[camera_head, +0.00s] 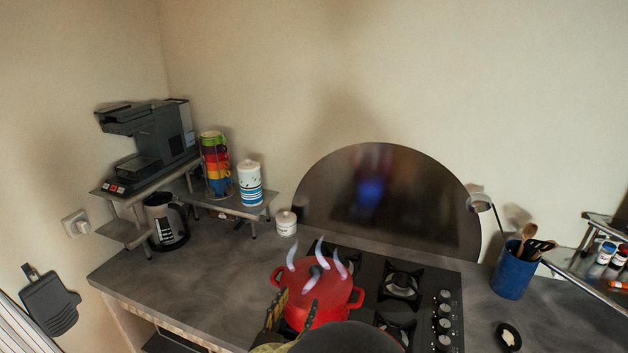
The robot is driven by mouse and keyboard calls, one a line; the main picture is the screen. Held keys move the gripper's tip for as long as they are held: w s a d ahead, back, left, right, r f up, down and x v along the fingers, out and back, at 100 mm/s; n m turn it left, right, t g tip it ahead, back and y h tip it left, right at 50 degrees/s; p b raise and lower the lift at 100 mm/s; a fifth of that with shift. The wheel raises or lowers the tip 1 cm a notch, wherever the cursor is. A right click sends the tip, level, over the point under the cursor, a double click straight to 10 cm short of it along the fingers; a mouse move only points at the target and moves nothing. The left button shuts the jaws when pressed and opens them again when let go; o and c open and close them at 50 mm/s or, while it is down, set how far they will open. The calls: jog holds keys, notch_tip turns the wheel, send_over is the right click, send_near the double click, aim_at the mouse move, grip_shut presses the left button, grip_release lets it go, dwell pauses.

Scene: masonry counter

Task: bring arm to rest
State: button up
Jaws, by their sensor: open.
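My gripper (294,308) shows at the bottom centre, in front of the red pot. Its two dark and yellowish fingers point up and stand apart, with nothing seen between them. A dark rounded part of my arm fills the bottom edge beside it. The red pot (335,305) sits on the black gas hob (370,285) with its lid on, and pale wisps rise around it. My gripper overlaps the pot's near left side in the picture; I cannot tell whether they touch.
The grey counter (190,290) is clear left of the hob. A coffee machine (150,135), stacked cups (216,165) and a striped canister (249,185) stand on shelves. A kettle (166,222) and white jar (286,223) stand behind. A blue utensil holder (512,275) stands right.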

jog(key=w+r+y, duration=0.2)
jog(key=w, duration=0.1)
jog(key=shift+w+d+r+g, duration=0.15)
jog(key=shift+r+g, duration=0.2)
jog(key=shift+g, duration=0.05)
jog(key=s+d+r+n+g+y, duration=0.3)
jog(key=d+r+g+y, duration=0.1)
jog(key=r+y, duration=0.4)
jog(key=s+d+g+h, duration=0.2)
jog(key=s+d+g, duration=0.1)
jog(key=s+d, duration=0.7)
jog(key=s+d+f+g+h+b, duration=0.1)
jog(key=s+d+g+h, duration=0.1)
jog(key=s+d, duration=0.7)
jog(key=s+g, duration=0.1)
jog(key=s, duration=0.6)
jog(key=shift+d+n+h, duration=0.4)
jog(key=shift+c, duration=0.2)
